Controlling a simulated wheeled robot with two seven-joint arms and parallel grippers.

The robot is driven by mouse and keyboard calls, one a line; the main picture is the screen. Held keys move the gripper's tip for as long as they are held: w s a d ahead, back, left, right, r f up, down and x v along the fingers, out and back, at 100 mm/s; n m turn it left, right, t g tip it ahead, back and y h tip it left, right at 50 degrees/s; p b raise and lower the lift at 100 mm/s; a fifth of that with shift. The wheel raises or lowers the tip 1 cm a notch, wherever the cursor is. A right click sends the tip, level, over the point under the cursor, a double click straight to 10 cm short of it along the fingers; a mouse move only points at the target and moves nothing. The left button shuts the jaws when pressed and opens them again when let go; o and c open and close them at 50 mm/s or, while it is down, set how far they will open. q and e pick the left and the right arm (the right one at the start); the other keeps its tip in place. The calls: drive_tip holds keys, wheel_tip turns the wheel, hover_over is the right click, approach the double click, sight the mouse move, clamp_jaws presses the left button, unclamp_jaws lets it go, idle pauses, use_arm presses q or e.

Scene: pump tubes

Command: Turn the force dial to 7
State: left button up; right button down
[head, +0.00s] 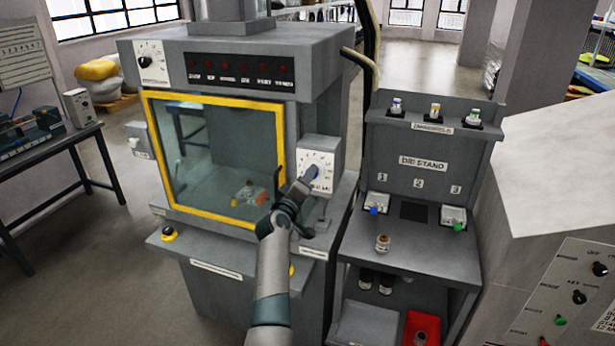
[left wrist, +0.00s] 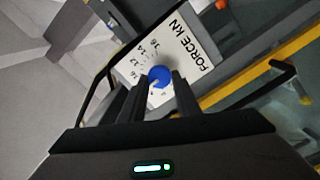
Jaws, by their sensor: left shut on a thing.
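The force dial is a blue knob (head: 312,172) on a white scale plate (head: 325,160), on the right front of the grey press. In the left wrist view the blue knob (left wrist: 159,76) sits on the plate marked FORCE kN (left wrist: 188,45), with numbers such as 12, 14 and 16 around it. My left gripper (head: 303,184) is at the dial, its two fingers (left wrist: 158,88) on either side of the knob and shut on it. The knob's pointer is too small or covered to read. My right gripper is not in view.
The yellow-framed guard window (head: 215,216) is close to the left of my gripper. The die stand (head: 424,166) stands to the right, with a small vial (head: 382,243) on its shelf.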

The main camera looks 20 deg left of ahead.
use_arm(q)
drive_tip(key=shift+n, duration=1.4)
drive_tip(key=o, duration=1)
drive_tip(key=shift+f, duration=0.15)
